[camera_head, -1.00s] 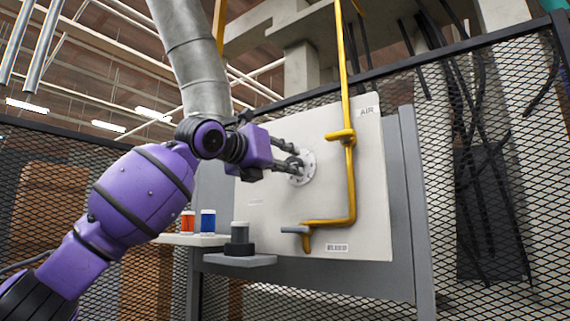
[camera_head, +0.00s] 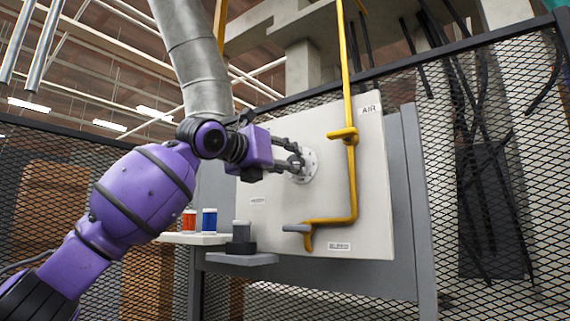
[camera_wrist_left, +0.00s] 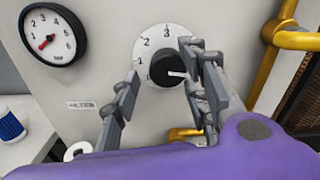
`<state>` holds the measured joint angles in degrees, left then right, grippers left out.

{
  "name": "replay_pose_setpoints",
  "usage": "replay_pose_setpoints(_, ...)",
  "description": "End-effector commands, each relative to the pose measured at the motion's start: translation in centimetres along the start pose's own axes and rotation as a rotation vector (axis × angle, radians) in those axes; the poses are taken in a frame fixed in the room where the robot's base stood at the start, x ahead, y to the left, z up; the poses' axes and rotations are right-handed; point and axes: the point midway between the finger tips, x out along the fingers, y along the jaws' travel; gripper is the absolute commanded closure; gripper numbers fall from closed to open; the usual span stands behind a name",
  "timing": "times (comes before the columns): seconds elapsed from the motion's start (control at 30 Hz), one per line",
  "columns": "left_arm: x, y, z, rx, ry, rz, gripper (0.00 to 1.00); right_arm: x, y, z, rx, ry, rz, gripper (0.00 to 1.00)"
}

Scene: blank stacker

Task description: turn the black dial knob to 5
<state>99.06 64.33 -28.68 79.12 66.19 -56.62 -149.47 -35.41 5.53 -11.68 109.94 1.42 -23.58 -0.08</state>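The black dial knob (camera_wrist_left: 170,69) sits on a round white dial plate (camera_wrist_left: 146,47) on the pale panel. Numbers 1, 2 and 3 show on the plate from lower left to top. The knob's white pointer line points right, and the mark it faces is hidden behind a finger. My left gripper (camera_wrist_left: 160,58) has its fingers apart, one left of the knob with a gap and one close at its right side. I cannot tell whether that finger touches it. In the head view the gripper (camera_head: 298,162) is at the dial plate (camera_head: 310,167), with the knob mostly hidden. My right gripper is not in view.
Orange (camera_head: 189,220) and blue (camera_head: 209,221) containers stand on a shelf at lower left. Mesh fencing surrounds the place.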

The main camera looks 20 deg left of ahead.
Motion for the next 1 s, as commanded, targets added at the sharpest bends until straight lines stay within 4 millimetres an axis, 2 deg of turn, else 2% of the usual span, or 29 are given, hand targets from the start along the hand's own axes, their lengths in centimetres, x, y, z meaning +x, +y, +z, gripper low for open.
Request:
replay_pose_setpoints(0.27,-0.1,-0.1,0.1,0.0,-0.003,-0.002,0.6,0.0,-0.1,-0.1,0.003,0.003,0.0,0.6)
replay_pose_setpoints(0.37,-0.8,0.0,0.2,0.0,-0.005,-0.001,0.6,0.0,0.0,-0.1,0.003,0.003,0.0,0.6)
replay_pose_setpoints(0.47,-2.3,0.0,0.3,0.003,-0.005,0.0,0.6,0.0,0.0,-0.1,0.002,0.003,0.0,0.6)
replay_pose_setpoints(0.8,-9.3,0.0,0.0,0.003,-0.002,0.002,0.6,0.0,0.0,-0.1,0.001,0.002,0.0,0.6)
replay_pose_setpoints(1.0,-11.6,0.0,0.0,0.0,-0.001,0.0,0.6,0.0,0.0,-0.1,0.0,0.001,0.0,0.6)
